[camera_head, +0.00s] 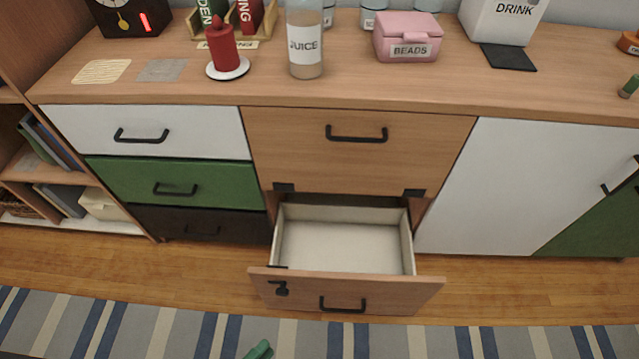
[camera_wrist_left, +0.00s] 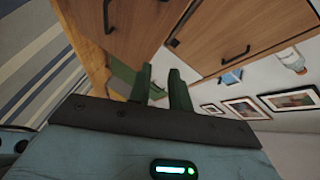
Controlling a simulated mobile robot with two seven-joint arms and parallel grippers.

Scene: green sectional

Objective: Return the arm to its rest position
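My left gripper shows only as a green tip (camera_head: 259,351) at the bottom edge of the head view, over the striped rug and in front of the open drawer. In the left wrist view its two dark green fingers (camera_wrist_left: 162,82) stand apart with a gap and hold nothing. It is clear of the drawer. The open drawer (camera_head: 345,290) is pulled out below the middle cabinet door and looks empty inside. My right gripper is not in view.
The wooden cabinet top (camera_head: 350,88) carries a red candle (camera_head: 222,48), a juice bottle (camera_head: 304,45), a pink beads box (camera_head: 407,38) and a white drink box (camera_head: 503,20). A bookshelf (camera_head: 55,180) stands at left. The striped rug (camera_head: 130,325) in front is clear.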

